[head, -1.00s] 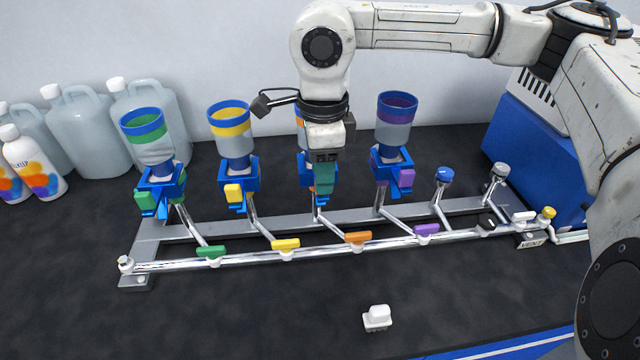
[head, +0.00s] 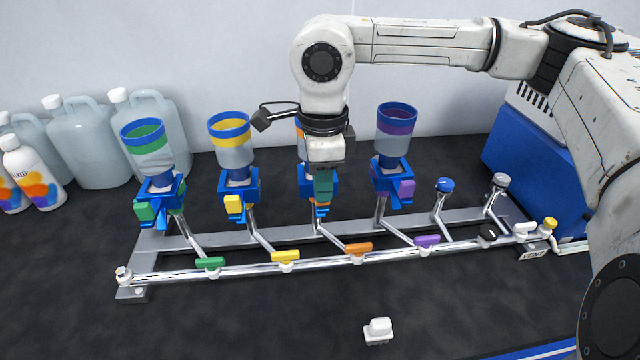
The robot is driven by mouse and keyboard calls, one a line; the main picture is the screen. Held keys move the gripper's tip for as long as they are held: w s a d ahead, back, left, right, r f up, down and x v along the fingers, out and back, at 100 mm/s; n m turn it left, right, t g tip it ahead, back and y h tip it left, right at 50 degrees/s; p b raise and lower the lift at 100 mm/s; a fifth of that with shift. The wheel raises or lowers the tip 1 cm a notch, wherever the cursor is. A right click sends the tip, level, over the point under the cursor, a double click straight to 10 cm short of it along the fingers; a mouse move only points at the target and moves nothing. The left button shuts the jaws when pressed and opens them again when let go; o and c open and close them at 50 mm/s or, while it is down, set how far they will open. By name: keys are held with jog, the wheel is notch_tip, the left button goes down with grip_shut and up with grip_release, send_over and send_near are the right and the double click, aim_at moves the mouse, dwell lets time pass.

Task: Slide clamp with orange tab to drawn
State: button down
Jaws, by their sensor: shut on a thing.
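The clamp with the orange tab is a blue block (head: 305,183) under the third bottle from the left, which has an orange band (head: 300,125). My gripper (head: 322,192) is in front of this clamp and covers most of it. Its teal fingers are shut on the orange tab (head: 321,207), of which only a sliver shows at the fingertips. The contact itself and how far the clamp is slid are hidden. No mark for the drawn position can be made out.
Similar clamps with green (head: 145,211), yellow (head: 233,204) and purple (head: 406,189) tabs stand on both sides. A metal pipe with coloured valve handles, one orange (head: 358,248), runs in front. A white piece (head: 378,330) lies on the dark bench, which is otherwise clear in front.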

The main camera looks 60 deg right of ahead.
jog(key=shift+a, duration=0.1)
jog(key=shift+s+a+b, duration=0.85)
jog(key=shift+s+a, duration=0.35)
jog(key=shift+a, duration=0.25)
jog(key=shift+s+a+f+b, duration=0.1)
jog(key=shift+s+a+b, duration=0.15)
jog(key=shift+b, duration=0.15)
jog(key=c, duration=0.9)
grip_release()
jog(key=shift+w, duration=0.1)
notch_tip(320, 180, up, 6)
jog(key=shift+r+p, duration=0.1)
jog(key=shift+p, duration=1.1)
